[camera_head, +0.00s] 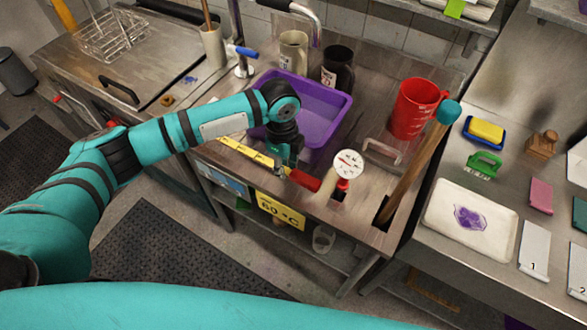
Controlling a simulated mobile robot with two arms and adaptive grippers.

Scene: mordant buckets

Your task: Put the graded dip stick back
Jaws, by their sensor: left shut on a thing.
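The graded dip stick (245,151) looks like a yellow, black-marked strip, slanting along the front of the wooden bench by the purple basin. My left gripper (281,168) comes down over it from above and is shut on it; the fingertips are partly hidden by the wrist. A red grip-like piece (303,180) shows just right of the fingers, in line with the strip. I cannot tell whether the stick touches the bench. My right gripper is out of view.
The purple basin (341,119) stands behind the gripper. A round dial gauge (348,163) stands upright to the right. A red jug (412,108) stands behind. A yellow 60 °C sign (280,210) hangs at the front edge.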

